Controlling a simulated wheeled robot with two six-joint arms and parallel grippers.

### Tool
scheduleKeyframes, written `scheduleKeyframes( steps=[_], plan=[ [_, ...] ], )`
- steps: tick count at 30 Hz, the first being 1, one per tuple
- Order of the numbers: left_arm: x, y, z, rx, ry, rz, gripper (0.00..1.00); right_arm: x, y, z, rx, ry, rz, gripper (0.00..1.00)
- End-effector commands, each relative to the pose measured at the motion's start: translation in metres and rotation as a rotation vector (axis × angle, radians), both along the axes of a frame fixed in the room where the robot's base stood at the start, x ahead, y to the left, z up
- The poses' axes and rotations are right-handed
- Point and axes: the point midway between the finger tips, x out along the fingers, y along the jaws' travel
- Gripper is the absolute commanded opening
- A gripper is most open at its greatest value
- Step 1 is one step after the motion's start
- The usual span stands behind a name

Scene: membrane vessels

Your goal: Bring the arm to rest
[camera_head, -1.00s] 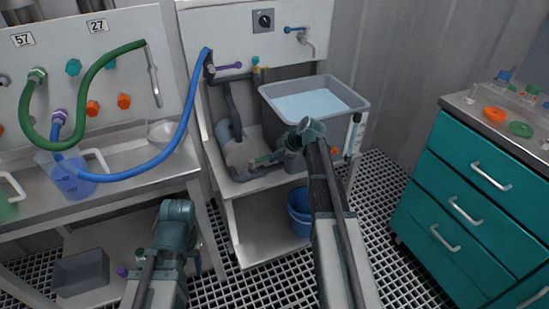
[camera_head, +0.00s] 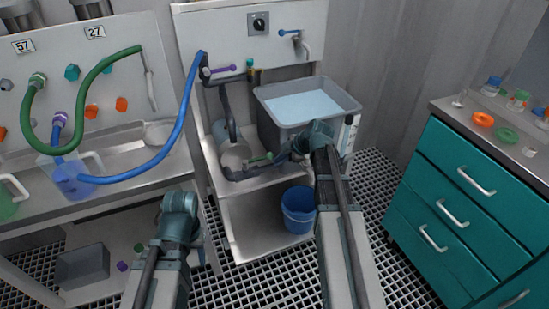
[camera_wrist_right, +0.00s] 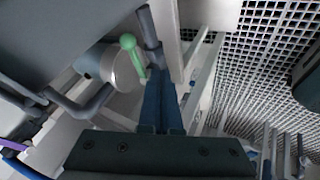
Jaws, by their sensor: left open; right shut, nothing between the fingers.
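My right arm reaches over the middle sink bench, with its wrist beside the grey basin (camera_head: 355,103). In the right wrist view, my right gripper (camera_wrist_right: 163,104) has its two blue fingers together, with nothing between them. A green-handled valve (camera_wrist_right: 132,58) and a dark pipe (camera_wrist_right: 151,38) lie just beyond the fingertips. My left arm is low at the front left, before the left bench. My left gripper (camera_head: 200,246) is open and mostly hidden behind its own wrist.
The left bench has a green hose (camera_head: 88,70), a blue hose (camera_head: 150,165) and a blue-filled jug (camera_head: 72,178). A blue bucket (camera_head: 298,212) stands under the middle bench. A teal drawer cabinet (camera_head: 455,205) is at right. The grid floor between is clear.

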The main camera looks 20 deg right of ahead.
Motion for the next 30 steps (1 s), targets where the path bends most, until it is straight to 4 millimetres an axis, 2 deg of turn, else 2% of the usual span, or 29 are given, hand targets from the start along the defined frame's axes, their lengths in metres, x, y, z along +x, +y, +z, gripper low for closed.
scheduleKeyframes(
  steps=[1,6,17,20,23,26,30],
  plan=[
    [0.000,0.000,0.016,0.000,0.000,0.000,0.50,-0.006,-0.004,0.016,0.000,0.001,-0.001,0.00],
    [0.000,0.000,0.034,0.000,0.000,0.000,0.50,-0.017,-0.014,0.034,0.000,0.001,-0.001,0.00],
    [0.000,0.000,0.037,0.000,0.000,0.000,0.50,-0.021,-0.018,0.037,0.000,0.000,0.001,0.00],
    [0.000,0.000,0.042,0.000,0.000,0.000,0.50,-0.023,-0.011,0.041,0.005,0.015,-0.003,0.00],
    [0.000,0.000,0.061,0.000,0.000,0.000,0.50,-0.033,0.016,0.054,0.026,0.083,-0.032,0.00],
    [0.000,0.000,0.092,0.000,0.000,0.000,0.50,-0.053,0.060,0.076,0.050,0.212,-0.104,0.00],
    [0.000,0.000,0.137,0.000,0.000,0.000,0.50,-0.095,0.124,0.107,0.044,0.415,-0.267,0.00]
  ],
)
